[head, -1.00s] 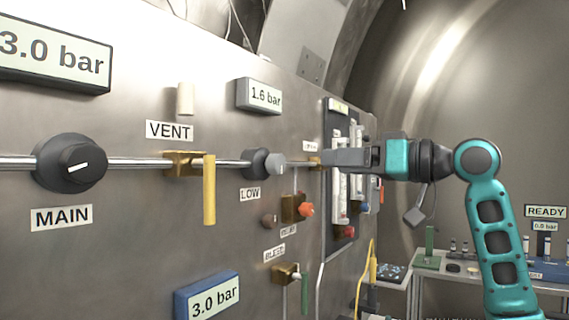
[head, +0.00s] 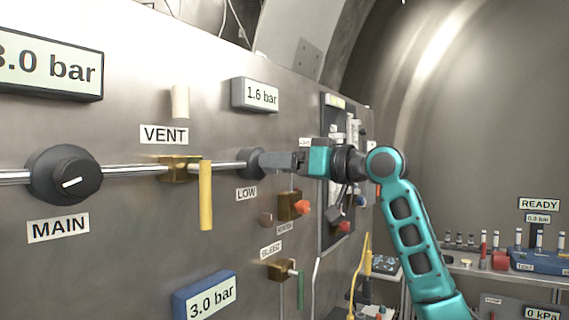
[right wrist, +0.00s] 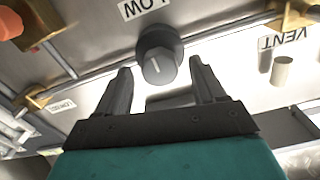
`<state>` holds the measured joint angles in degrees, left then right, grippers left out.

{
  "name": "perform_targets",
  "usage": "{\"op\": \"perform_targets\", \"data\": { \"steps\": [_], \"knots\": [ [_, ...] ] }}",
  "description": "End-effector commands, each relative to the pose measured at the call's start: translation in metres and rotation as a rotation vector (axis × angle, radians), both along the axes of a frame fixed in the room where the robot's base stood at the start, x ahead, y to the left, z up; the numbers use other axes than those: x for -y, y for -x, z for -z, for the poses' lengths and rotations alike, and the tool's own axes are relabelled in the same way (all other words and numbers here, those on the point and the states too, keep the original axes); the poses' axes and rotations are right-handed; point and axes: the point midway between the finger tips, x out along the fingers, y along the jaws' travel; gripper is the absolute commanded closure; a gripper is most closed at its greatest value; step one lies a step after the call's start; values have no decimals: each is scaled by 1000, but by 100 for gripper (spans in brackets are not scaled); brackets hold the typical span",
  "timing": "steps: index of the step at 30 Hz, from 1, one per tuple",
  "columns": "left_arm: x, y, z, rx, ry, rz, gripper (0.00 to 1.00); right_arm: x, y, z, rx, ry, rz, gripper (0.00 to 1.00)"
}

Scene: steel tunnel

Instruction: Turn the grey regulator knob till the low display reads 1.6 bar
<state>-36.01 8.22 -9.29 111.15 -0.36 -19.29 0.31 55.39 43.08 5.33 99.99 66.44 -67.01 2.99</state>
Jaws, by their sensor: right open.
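The grey regulator knob (head: 252,163) sits on the steel pipe above the LOW label (head: 246,194); in the head view my gripper partly hides it. The low display (head: 262,95) above it reads 1.6 bar. My right gripper (head: 268,162) reaches the knob from the right. In the right wrist view the knob (right wrist: 160,58) shows a white pointer line, and my open fingers (right wrist: 160,80) stand to either side just short of it or around it; I cannot tell whether they touch. My left gripper is not in view.
The MAIN knob (head: 63,175) and the yellow VENT lever (head: 206,195) are to the left. An orange knob (head: 302,207) and the BLEED valve (head: 282,270) sit below. A blue-framed display (head: 205,296) reads 3.0 bar. A bench (head: 490,268) stands at right.

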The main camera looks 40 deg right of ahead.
Motion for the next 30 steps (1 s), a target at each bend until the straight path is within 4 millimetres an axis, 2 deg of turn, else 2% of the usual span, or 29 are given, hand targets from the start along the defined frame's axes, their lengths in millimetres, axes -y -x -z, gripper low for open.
{"op": "perform_targets", "data": {
  "steps": [2, 18, 26, 30],
  "knots": [
    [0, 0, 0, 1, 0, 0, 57, 0, 0, 0, 0, 0, 0, 36],
    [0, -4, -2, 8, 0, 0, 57, 0, 0, 0, 0, -1, 0, 87],
    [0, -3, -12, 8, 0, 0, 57, 0, 0, -1, -37, -84, 0, 87],
    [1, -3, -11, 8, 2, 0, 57, 0, 0, 0, -39, -94, -1, 87]
  ]
}}
